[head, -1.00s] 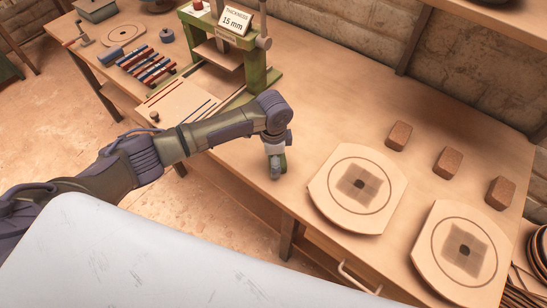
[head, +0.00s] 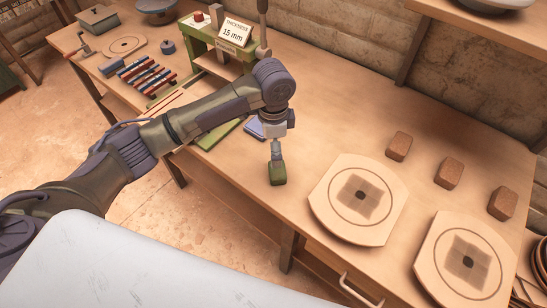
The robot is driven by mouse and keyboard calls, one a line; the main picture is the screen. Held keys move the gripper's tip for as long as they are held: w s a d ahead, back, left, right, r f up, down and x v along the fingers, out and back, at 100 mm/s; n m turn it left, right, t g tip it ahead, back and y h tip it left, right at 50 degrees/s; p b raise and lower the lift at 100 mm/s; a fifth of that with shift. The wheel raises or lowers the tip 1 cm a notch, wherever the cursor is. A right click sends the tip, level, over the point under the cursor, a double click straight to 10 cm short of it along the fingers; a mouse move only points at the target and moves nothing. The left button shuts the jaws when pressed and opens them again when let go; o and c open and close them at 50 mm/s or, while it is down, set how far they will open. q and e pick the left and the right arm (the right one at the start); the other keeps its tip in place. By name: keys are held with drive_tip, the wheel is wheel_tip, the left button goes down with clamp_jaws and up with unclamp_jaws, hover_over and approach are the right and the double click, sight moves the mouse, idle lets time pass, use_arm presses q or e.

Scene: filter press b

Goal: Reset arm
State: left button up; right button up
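My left arm reaches in from the left over the bench. My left gripper (head: 276,151) points down in front of the press. A small dark green block (head: 277,174) is directly below its tip. I cannot tell whether the gripper holds it, touches it or only hangs over it, and the finger opening is too small to make out. My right gripper is not in view. The green press (head: 220,45) stands behind my arm, with a sign (head: 235,31) reading "THICKNESS 15 mm". My forearm hides part of the press base.
Two pale plates (head: 357,205) (head: 464,262) with dark square centres lie at the right. Several brown bricks (head: 398,146) stand behind them. Red and blue bars (head: 140,75) lie at the left.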

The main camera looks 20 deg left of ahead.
use_arm(q)
drive_tip(key=shift+r, duration=0.7)
